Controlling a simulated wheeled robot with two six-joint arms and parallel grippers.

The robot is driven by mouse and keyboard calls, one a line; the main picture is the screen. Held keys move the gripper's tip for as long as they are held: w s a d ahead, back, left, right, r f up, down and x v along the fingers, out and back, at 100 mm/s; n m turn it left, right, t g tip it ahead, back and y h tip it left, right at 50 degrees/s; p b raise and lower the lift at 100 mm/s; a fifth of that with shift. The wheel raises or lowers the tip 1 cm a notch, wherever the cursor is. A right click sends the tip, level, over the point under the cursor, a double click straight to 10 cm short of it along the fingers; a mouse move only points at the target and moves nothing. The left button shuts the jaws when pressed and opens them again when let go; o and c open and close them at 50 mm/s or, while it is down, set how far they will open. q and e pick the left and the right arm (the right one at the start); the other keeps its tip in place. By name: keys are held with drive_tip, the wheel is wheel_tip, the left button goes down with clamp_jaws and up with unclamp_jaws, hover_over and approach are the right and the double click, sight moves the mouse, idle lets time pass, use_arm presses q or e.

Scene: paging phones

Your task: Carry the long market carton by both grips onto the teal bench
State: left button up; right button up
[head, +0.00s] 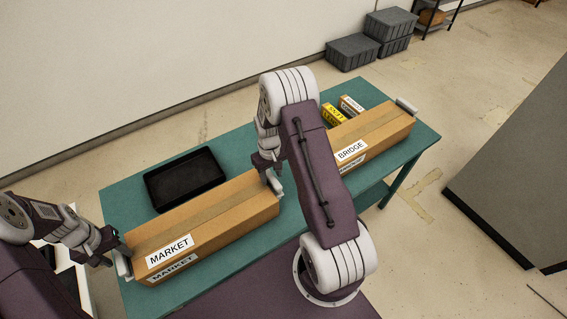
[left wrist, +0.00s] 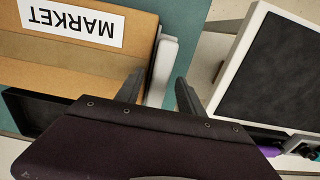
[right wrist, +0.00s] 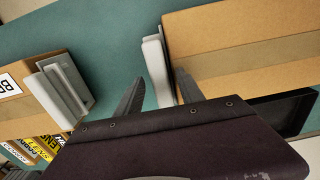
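The long market carton (head: 215,222) is brown with a white MARKET label and lies on the left part of the teal bench (head: 128,198). It also shows in the left wrist view (left wrist: 60,62) and the right wrist view (right wrist: 250,60). My left gripper (head: 118,250) is at its left end, fingers open on either side of the pale left grip (left wrist: 162,70). My right gripper (head: 272,182) is at its right end, fingers apart on either side of the pale right grip (right wrist: 156,65). I cannot tell whether the fingers touch the grips.
A black tray (head: 165,203) lies behind the carton. A BRIDGE carton (head: 375,130) with pale end grips stands on the right part, near small yellow and brown boxes (head: 330,117). A dark-topped white-edged surface (left wrist: 275,75) is beyond the left end. Grey crates (head: 352,53) stand by the wall.

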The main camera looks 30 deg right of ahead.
use_arm(q)
wheel_tip(320, 180, up, 12)
use_arm(e)
wheel_tip(320, 180, up, 12)
idle(0.7)
idle(0.3)
